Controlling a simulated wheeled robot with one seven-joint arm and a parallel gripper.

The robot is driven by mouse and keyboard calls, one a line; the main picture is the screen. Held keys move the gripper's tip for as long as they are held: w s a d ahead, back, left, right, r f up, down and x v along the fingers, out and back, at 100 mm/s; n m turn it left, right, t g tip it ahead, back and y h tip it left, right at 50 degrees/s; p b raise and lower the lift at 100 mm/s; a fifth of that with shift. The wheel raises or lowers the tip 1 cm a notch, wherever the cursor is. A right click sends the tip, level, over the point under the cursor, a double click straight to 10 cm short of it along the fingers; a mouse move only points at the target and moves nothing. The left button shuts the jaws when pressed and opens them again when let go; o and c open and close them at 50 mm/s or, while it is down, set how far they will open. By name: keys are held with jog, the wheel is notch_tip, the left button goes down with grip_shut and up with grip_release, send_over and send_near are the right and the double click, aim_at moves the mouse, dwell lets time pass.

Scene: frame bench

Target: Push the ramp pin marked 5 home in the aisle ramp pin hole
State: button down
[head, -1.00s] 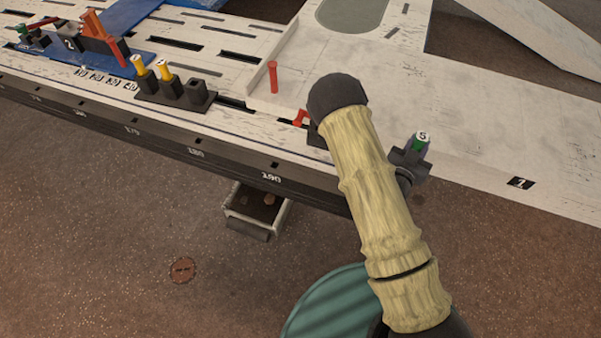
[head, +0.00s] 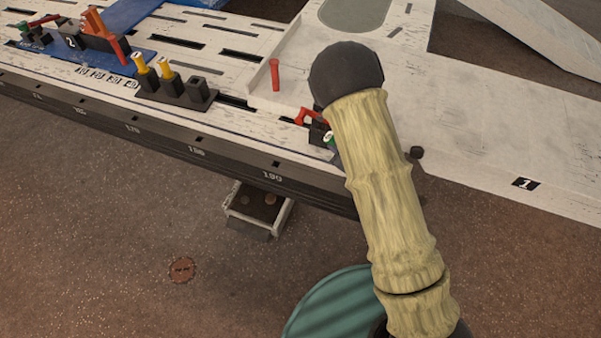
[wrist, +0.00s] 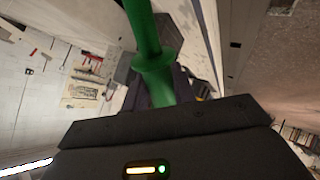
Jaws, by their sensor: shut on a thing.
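The green ramp pin marked 5 (head: 330,140) shows only its pale cap and a bit of green beside my arm in the head view; the number is hard to read now. In the wrist view the green pin (wrist: 150,45) runs up from my gripper (wrist: 163,95), which is shut on it. In the head view my arm hides the gripper. The pin appears close to a dark block (head: 318,131) with a red lever (head: 305,116) at the ramp edge. I cannot make out the aisle ramp pin hole, nor whether the pin touches anything.
A black holder (head: 178,92) with two yellow pins is further left. The pale ramp (head: 480,140) to the right is largely clear.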

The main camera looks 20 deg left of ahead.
jog(key=s+a+n+g, duration=0.4)
jog(key=s+n, duration=0.2)
jog(key=n, duration=0.3)
jog(key=s+a+n+g+y+b, duration=0.1)
jog(key=s+a+n+g, duration=0.2)
jog(key=s+n, duration=0.3)
jog(key=n+g, duration=0.1)
jog(key=n, duration=0.3)
jog(key=shift+a+f+n, duration=0.3)
jog(key=shift+a+f, duration=0.05)
jog(key=shift+s+r, duration=0.1)
jog(key=shift+w+d+p, duration=0.15)
jog(key=shift+w+p, duration=0.45)
jog(key=shift+w, duration=0.85)
jog(key=shift+w+d+p, duration=0.15)
jog(key=shift+w+p, duration=0.45)
jog(key=shift+w, duration=0.85)
jog(key=shift+p, duration=0.55)
jog(key=w+p, duration=0.2)
jog(key=w, duration=0.4)
jog(key=shift+w+d+p, duration=0.25)
jog(key=shift+w+p, duration=0.05)
jog(key=shift+w, duration=0.1)
dwell(1.2)
